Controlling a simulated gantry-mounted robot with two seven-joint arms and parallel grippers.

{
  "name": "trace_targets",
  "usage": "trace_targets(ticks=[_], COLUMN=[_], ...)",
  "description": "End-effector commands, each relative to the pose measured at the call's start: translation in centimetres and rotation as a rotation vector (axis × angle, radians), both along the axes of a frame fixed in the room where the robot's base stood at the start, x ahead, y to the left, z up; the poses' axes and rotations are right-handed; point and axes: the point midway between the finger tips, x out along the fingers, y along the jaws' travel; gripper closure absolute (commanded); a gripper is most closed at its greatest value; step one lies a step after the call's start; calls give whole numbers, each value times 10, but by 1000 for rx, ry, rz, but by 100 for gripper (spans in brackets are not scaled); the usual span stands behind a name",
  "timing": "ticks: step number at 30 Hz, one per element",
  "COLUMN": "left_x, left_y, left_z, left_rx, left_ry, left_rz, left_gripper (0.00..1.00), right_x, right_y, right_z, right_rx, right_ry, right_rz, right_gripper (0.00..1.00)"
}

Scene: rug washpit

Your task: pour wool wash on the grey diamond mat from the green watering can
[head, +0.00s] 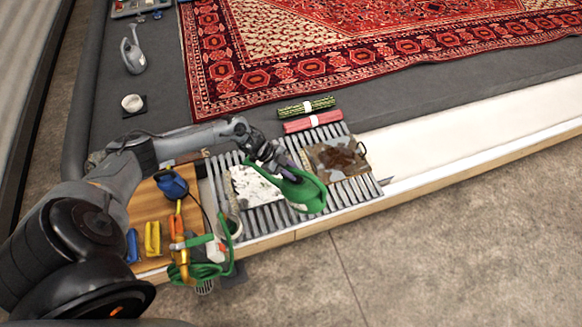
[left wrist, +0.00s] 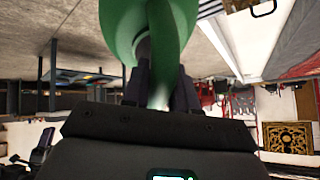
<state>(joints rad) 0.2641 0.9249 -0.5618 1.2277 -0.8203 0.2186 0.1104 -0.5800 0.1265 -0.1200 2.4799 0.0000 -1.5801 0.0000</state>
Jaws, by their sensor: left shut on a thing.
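The green watering can (head: 309,192) hangs in my left gripper (head: 283,168) above the slatted grate. The gripper is shut on its handle, and the left wrist view shows the green handle (left wrist: 160,70) between the fingers (left wrist: 160,92). The can looks tilted, but I cannot tell how far. A pale grey-white mat (head: 252,187) with dark marks lies on the grate left of the can, partly hidden by it. A brown stained mat (head: 338,157) lies to the right. No diamond pattern is clear on either mat. No stream of liquid is visible. My right gripper is out of view.
Green and red rolled mats (head: 305,107) lie behind the grate (head: 310,140). A red rug (head: 290,60) covers the back.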

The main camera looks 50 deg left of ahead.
Motion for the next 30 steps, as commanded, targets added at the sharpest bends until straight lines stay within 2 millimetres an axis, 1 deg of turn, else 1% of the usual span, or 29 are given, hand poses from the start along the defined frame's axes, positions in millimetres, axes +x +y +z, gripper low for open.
trace_targets(ticks=[1,9,15,21,30], left_x=[3,3,3,2,2], left_y=[-1,-1,-1,0,0], left_z=[10,14,15,13,12], left_rx=[22,175,280,331,334], left_ry=[2,58,98,115,118], left_rz=[0,1,2,3,3], left_gripper=[100,100,100,100,100], right_x=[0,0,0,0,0], right_y=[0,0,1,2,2], right_z=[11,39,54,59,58], right_rx=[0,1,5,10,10], right_ry=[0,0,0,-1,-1], right_rz=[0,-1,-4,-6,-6], right_gripper=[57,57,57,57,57])
